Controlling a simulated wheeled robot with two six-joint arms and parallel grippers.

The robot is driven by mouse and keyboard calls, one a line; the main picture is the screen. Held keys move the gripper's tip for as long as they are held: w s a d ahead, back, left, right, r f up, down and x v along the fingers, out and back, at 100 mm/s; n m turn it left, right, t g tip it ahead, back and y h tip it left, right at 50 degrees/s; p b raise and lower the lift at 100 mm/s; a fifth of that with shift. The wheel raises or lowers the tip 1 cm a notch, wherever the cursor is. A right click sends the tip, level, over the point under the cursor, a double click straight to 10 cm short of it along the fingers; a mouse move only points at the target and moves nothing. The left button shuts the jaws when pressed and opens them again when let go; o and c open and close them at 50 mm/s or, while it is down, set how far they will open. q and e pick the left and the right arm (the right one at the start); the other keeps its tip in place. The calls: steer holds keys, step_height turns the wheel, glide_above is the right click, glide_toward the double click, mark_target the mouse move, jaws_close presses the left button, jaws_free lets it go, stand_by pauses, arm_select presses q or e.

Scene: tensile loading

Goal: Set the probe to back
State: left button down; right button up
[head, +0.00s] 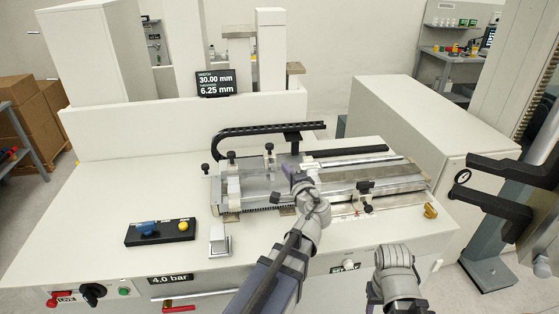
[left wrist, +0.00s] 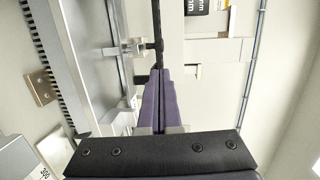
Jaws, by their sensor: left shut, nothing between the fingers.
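I cannot say for sure which part is the probe. A black block (head: 291,138) sits at the end of the cable chain over the metal measuring bed (head: 255,186), and may be it. My left gripper (head: 290,168) is over the middle of the bed, just in front of this block. In the left wrist view its purple fingers (left wrist: 157,76) are together with nothing between them. Their tips are close to a thin black rod (left wrist: 156,38) with a metal crosspiece (left wrist: 130,50); I cannot tell if they touch.
A black cable chain (head: 262,129) runs along the back of the bed. Black knobs (head: 231,156) stand at its left. A display (head: 216,83) reads 30.00 mm and 6.25 mm.

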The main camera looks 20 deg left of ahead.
mark_target(271, 148)
arm_select(q)
steer(key=b+x, duration=0.1)
steer(key=x, duration=1.2)
steer(key=shift+w, duration=0.1)
steer(key=x, duration=0.7)
steer(key=shift+w+d+r, duration=0.2)
steer(key=shift+w+r, duration=0.3)
steer(key=shift+w, duration=0.05)
